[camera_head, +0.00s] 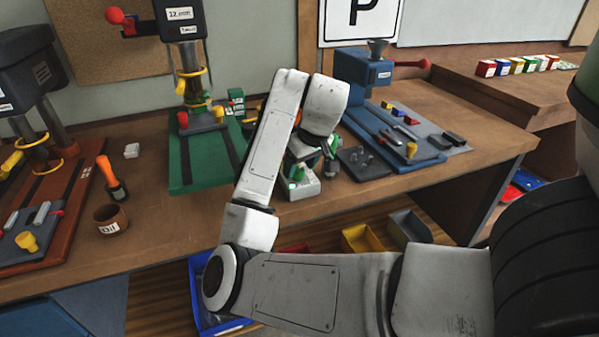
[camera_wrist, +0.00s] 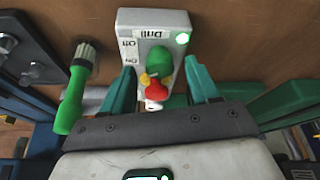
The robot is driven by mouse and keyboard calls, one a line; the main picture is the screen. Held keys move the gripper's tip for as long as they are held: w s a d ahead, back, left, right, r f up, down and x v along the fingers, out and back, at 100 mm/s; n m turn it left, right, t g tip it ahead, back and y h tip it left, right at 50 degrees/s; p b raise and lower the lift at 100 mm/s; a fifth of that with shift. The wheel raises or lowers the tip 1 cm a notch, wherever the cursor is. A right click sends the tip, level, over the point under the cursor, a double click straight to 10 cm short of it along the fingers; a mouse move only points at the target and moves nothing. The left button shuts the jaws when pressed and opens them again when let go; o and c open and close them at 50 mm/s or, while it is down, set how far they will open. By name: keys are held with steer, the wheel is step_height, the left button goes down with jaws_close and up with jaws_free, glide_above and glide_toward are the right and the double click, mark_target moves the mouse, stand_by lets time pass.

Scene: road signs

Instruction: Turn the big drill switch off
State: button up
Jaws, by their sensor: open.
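A pale grey switch box (camera_wrist: 178,22) labelled Drill sits on the brown bench in the wrist view, its text upside down.
A green-handled brush (camera_wrist: 70,100) lies left of the box in the wrist view. In the head view, a green drill press (camera_head: 190,150) stands left of my arm and a blue machine (camera_head: 362,70) right. A brown Oil pot (camera_head: 111,218) stands farther left.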

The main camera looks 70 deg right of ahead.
steer(key=shift+w+d+f, duration=0.1)
steer(key=shift+w+f, duration=0.1)
steer(key=shift+f, duration=0.3)
steer(key=c, duration=1)
